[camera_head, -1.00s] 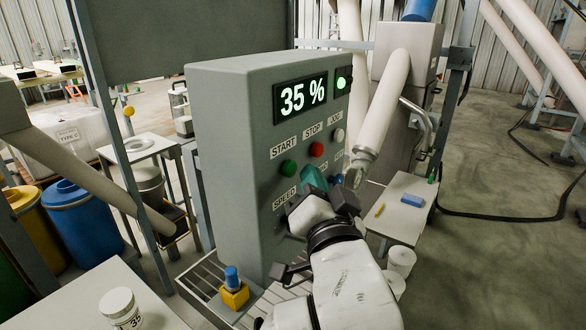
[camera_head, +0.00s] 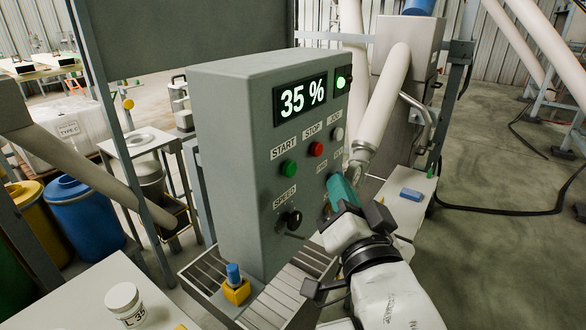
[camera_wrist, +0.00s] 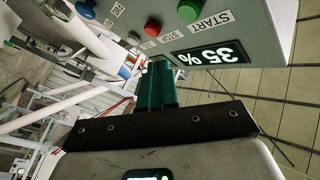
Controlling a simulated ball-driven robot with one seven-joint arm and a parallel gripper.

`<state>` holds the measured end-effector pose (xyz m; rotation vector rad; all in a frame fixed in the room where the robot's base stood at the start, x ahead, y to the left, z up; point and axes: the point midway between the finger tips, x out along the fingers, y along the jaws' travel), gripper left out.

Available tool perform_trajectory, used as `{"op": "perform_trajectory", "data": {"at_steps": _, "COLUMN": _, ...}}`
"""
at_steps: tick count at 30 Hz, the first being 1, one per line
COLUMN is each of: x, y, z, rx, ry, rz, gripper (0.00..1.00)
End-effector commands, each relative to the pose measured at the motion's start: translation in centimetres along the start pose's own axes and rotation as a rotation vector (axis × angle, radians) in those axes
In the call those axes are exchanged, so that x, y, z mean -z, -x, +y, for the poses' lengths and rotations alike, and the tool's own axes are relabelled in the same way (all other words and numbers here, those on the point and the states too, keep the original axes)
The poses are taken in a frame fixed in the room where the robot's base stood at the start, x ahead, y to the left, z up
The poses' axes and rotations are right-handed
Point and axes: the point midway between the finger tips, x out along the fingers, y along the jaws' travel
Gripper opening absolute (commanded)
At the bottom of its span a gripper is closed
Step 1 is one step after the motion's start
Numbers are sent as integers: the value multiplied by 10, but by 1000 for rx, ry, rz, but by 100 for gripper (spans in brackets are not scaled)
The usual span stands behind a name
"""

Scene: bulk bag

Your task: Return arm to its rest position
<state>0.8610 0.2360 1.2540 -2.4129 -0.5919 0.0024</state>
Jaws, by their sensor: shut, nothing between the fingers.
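My gripper (camera_head: 341,190) is in front of the lower right of the grey control box, with its teal fingers closed together and nothing between them. In the wrist view the shut fingers (camera_wrist: 157,88) point toward the box face, which appears turned over. The control box (camera_head: 232,150) has a lit display (camera_head: 300,98) reading 35 %, a green START button (camera_head: 289,168), a red STOP button (camera_head: 317,149) and a black SPEED knob (camera_head: 294,220). The gripper hides some of the controls at lower right. I cannot tell whether the fingers touch the box.
A slatted bench (camera_head: 205,272) under the box holds a yellow block with a blue top (camera_head: 236,289). A table at lower left bears a white jar (camera_head: 124,304). A small table at right carries a blue block (camera_head: 411,194). Open floor (camera_head: 490,270) lies at right.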

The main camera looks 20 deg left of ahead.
Motion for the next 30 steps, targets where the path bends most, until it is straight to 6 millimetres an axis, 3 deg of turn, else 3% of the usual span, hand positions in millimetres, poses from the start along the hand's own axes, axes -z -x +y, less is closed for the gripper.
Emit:
{"op": "perform_trajectory", "data": {"at_steps": 10, "x": -2, "y": 2, "z": 7, "rx": -16, "ry": 6, "rz": -9, "gripper": 0}}
{"op": "perform_trajectory", "data": {"at_steps": 13, "x": -11, "y": 10, "z": 35, "rx": -80, "ry": 34, "rz": -47, "gripper": 0}}
{"op": "perform_trajectory", "data": {"at_steps": 16, "x": -28, "y": 31, "z": 84, "rx": -194, "ry": 84, "rz": -124, "gripper": 0}}
{"op": "perform_trajectory", "data": {"at_steps": 20, "x": -54, "y": 76, "z": 158, "rx": -370, "ry": 154, "rz": -268, "gripper": 0}}
{"op": "perform_trajectory", "data": {"at_steps": 23, "x": -75, "y": 120, "z": 208, "rx": -495, "ry": 200, "rz": -396, "gripper": 0}}
{"op": "perform_trajectory", "data": {"at_steps": 27, "x": -102, "y": 193, "z": 266, "rx": -650, "ry": 242, "rz": -590, "gripper": 0}}
{"op": "perform_trajectory", "data": {"at_steps": 30, "x": -121, "y": 252, "z": 296, "rx": -743, "ry": 255, "rz": -744, "gripper": 0}}
